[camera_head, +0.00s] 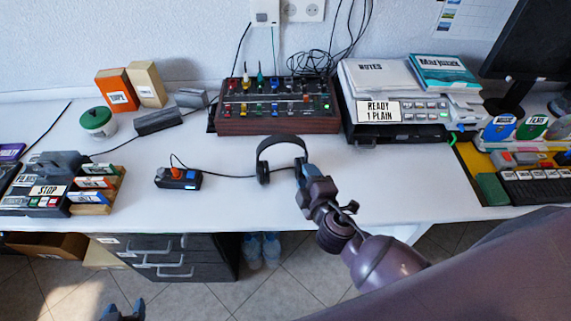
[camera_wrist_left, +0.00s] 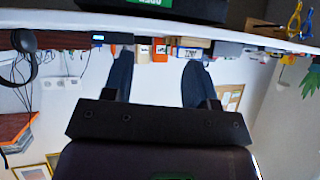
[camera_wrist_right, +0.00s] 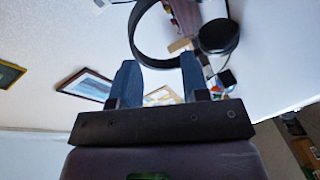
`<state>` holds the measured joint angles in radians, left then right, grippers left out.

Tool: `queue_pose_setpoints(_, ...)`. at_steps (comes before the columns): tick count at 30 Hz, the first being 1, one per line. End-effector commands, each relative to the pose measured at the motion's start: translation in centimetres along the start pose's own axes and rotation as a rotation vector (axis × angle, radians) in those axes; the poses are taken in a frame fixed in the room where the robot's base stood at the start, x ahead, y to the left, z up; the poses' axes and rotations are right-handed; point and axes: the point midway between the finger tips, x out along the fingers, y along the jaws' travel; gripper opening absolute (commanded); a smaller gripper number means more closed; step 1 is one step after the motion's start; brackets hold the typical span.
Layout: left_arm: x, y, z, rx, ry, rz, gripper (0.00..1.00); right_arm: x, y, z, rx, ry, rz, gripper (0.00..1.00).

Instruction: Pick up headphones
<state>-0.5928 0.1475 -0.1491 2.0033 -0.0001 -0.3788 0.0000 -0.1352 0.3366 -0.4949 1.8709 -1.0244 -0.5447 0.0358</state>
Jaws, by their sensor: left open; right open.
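Black headphones (camera_head: 280,143) stand near the front edge of the white desk with the band arching up. In the right wrist view the band (camera_wrist_right: 135,42) curves down toward the gap between the fingertips, with a round ear cup (camera_wrist_right: 218,36) at the right. My right gripper (camera_head: 304,170) is open beside the right ear cup, which it partly hides. I cannot tell whether it touches the headphones. My left gripper (camera_head: 122,309) is open and empty, low in front of the desk. The headphones also show at the left of the left wrist view (camera_wrist_left: 17,72).
A small black box with an orange switch (camera_head: 178,178) lies left of the headphones, its cable running toward them. A mixer panel (camera_head: 277,105) and a printer (camera_head: 400,110) stand behind. Drawers (camera_head: 170,258) sit under the desk. Bare desk lies around the headphones.

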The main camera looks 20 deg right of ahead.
Motion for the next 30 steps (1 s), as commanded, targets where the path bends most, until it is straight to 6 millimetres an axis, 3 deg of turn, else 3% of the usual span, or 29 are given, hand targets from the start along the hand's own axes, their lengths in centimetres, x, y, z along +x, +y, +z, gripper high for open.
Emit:
queue_pose_setpoints(3,-0.5,-0.1,-0.4,-0.002,0.001,-0.002,0.53,0.7,1.9,-1.5,-0.162,0.029,0.083,0.42)
queue_pose_setpoints(9,-0.8,0.0,0.1,-0.009,-0.009,-0.003,0.53,1.2,3.1,-2.8,-0.302,0.053,0.163,0.42)
queue_pose_setpoints(21,-0.9,0.1,-0.8,-0.011,0.0,-0.002,0.53,5.9,4.0,-3.5,-0.32,0.056,0.175,0.42)
queue_pose_setpoints(30,-0.9,0.0,-1.6,-0.007,0.011,-0.001,0.53,7.9,4.4,-3.8,-0.319,0.056,0.175,0.42)
